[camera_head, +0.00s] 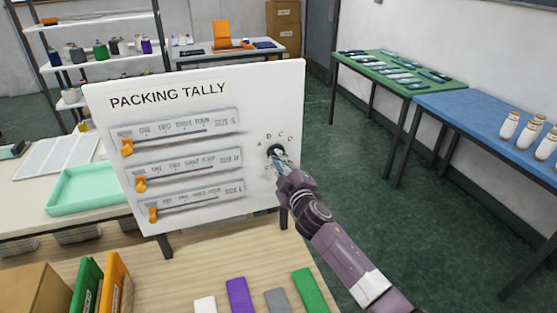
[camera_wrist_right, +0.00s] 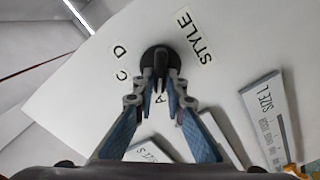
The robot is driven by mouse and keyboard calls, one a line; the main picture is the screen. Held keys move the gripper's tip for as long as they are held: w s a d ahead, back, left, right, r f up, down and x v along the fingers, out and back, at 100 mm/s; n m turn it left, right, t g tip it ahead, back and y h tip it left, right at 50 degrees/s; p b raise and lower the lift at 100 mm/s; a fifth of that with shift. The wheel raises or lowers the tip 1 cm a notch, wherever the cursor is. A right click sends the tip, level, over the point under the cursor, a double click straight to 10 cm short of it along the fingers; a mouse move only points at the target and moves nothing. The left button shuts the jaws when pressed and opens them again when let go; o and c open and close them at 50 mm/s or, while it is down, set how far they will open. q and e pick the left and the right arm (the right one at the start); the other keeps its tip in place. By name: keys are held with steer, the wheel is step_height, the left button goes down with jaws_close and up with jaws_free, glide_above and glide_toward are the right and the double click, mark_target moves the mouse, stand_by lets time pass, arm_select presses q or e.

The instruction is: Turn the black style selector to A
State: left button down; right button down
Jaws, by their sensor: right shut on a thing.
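The black style selector (camera_head: 275,150) is a round knob on the right part of the white PACKING TALLY panel (camera_head: 200,88). Letters arc above it, with A at the left end. My right gripper (camera_head: 279,159) reaches it from the lower right and is shut on it. In the right wrist view the black selector (camera_wrist_right: 157,56) sits between the two fingertips of my right gripper (camera_wrist_right: 160,82). The letters A, C and D and the STYLE label (camera_wrist_right: 195,38) show around it; B is hidden there. I cannot tell which letter the knob points at. My left gripper is not in view.
Three sliders with orange handles (camera_head: 127,147) line the panel's left side. Colored strips (camera_head: 238,295) lie on the wooden table in front. Orange and green binders (camera_head: 118,285) stand at lower left. A blue table (camera_head: 470,115) with bottles is at right, beyond open floor.

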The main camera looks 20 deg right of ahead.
steer(key=shift+f+n, duration=0.1)
steer(key=shift+n, duration=0.2)
steer(key=c, duration=2)
jaws_free()
steer(key=shift+o, duration=0.2)
steer(key=s, duration=1.2)
steer(key=shift+d, duration=0.2)
